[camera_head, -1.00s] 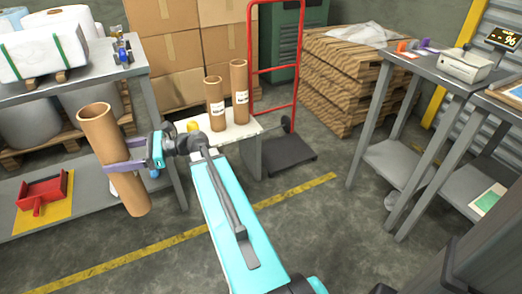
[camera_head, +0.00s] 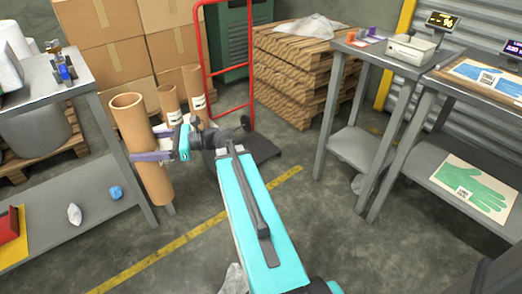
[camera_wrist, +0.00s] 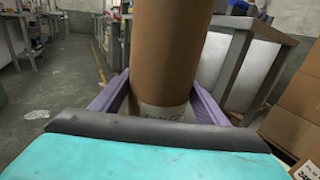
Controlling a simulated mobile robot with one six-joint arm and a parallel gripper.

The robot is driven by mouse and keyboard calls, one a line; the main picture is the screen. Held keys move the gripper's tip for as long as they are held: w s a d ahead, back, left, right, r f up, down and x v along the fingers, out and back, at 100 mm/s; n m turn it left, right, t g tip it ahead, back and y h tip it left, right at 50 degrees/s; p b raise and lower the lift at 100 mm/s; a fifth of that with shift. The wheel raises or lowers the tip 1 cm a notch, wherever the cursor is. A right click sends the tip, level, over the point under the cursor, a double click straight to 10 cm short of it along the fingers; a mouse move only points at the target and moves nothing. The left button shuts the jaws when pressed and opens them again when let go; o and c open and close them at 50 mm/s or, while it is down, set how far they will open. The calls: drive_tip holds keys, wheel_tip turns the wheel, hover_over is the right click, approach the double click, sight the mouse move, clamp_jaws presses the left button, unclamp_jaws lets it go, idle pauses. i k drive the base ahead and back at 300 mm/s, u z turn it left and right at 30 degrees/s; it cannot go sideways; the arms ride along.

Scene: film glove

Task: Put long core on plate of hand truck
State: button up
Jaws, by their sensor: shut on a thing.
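My gripper (camera_head: 160,156) is shut around a long brown cardboard core (camera_head: 142,140), which stands nearly upright in the air in front of the left table. In the wrist view the core (camera_wrist: 168,55) fills the space between the purple fingers, with part of a white label showing low on it. The red hand truck (camera_head: 201,50) stands at the back. Its dark plate (camera_head: 262,148) lies on the floor behind my arm, bare where it shows. The core is left of the plate and nearer to me.
A grey table (camera_head: 75,88) is at left. Stacked cardboard (camera_head: 292,75) is right of the hand truck, with another table (camera_head: 352,145) beside it.

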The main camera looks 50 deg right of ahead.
sight(249, 146)
drive_tip(key=z, duration=0.2)
drive_tip(key=i, duration=1)
drive_tip(key=z, duration=0.05)
